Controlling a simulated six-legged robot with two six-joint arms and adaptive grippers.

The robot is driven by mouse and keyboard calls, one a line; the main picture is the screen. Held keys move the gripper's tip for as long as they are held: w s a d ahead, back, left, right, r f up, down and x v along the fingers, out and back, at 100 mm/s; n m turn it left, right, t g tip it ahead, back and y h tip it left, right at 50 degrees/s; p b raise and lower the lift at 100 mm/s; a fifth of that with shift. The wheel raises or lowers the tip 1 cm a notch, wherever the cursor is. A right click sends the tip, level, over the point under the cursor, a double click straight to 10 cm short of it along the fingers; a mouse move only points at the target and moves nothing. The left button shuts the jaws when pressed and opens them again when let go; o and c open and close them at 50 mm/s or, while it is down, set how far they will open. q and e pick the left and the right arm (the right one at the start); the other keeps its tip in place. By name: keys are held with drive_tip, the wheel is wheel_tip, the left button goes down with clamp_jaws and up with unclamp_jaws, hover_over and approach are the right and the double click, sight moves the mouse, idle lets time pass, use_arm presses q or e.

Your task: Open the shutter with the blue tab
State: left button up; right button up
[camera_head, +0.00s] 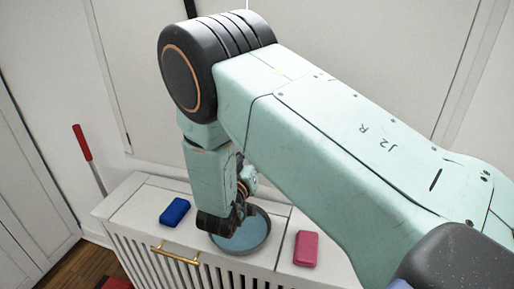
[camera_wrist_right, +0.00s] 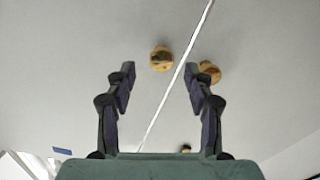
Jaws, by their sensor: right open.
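In the right wrist view, two white shutter panels meet at a seam. The left panel (camera_wrist_right: 70,75) bears a round wooden knob (camera_wrist_right: 161,59), and the right panel (camera_wrist_right: 265,95) bears another knob (camera_wrist_right: 210,71). A small blue tab (camera_wrist_right: 62,151) shows low on the left panel side. My right gripper (camera_wrist_right: 159,70) is open and empty, its fingers pointing at the panels. The left knob appears between the fingertips, the right one just beyond the right finger; I cannot tell the distance. In the head view my right arm hides its fingers. My left gripper is not in view.
A white slatted cabinet (camera_head: 130,212) with a brass handle (camera_head: 175,254) stands below my right arm. On it are a blue block (camera_head: 175,211), a grey-blue dish (camera_head: 262,240) and a pink block (camera_head: 306,249). A red-handled rod (camera_head: 82,143) leans at left.

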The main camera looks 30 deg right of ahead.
drive_tip(key=x, duration=0.3)
drive_tip(key=shift+w+d, duration=0.2)
drive_tip(key=shift+w, duration=0.15)
drive_tip(key=shift+d, duration=0.1)
drive_tip(key=c, duration=0.5)
clamp_jaws()
